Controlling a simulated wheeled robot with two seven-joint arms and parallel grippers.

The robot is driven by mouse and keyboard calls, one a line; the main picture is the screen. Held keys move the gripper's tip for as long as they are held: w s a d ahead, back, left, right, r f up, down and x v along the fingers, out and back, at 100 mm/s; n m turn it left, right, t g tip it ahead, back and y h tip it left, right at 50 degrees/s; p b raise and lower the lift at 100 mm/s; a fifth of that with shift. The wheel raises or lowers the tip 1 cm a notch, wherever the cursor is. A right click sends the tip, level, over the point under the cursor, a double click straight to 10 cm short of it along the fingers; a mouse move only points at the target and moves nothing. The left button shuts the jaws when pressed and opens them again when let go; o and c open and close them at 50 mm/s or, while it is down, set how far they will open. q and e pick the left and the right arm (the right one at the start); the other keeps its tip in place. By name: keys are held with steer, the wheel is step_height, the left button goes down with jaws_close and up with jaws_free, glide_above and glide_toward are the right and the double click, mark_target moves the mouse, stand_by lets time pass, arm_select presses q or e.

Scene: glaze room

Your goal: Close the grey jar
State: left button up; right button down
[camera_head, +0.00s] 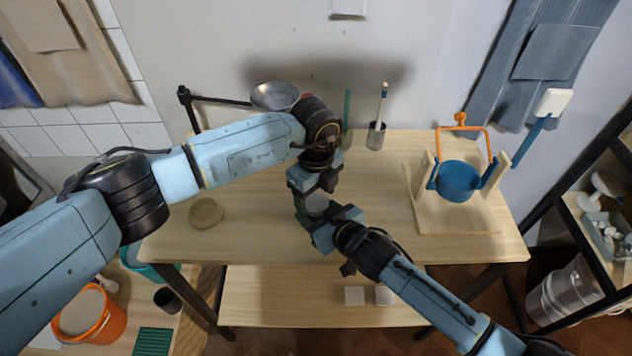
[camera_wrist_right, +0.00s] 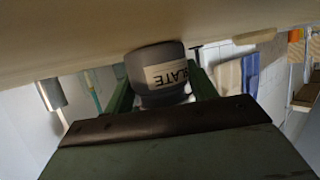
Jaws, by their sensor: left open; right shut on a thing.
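The grey jar (camera_head: 316,204) stands near the middle of the table, with its top partly hidden under my left gripper. In the right wrist view the jar (camera_wrist_right: 158,72) carries a pale label reading "SLATE" and sits between the green fingers of my right gripper (camera_wrist_right: 160,90). My right gripper (camera_head: 308,214) is shut on the jar from the front. My left gripper (camera_head: 316,182) is open, pointing down just above the jar. I cannot tell whether a lid is on the jar or between the left fingers.
A round tan piece (camera_head: 206,213) lies on the table (camera_head: 375,185) at left. A metal pan (camera_head: 275,96) on a black arm and a brush cup (camera_head: 376,135) are behind. A blue pot (camera_head: 458,181) sits in a wooden stand at right. The table between jar and stand is clear.

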arm_select(q)
steer(key=shift+f, duration=0.35)
steer(key=shift+c, duration=0.4)
steer(key=c, duration=0.9)
steer(key=m, duration=0.5)
steer(key=shift+r+m, duration=0.1)
steer(key=shift+m, duration=0.3)
steer(key=shift+c, duration=0.2)
steer(key=m, duration=0.4)
steer(key=shift+d, duration=0.1)
steer(key=o, duration=1.1)
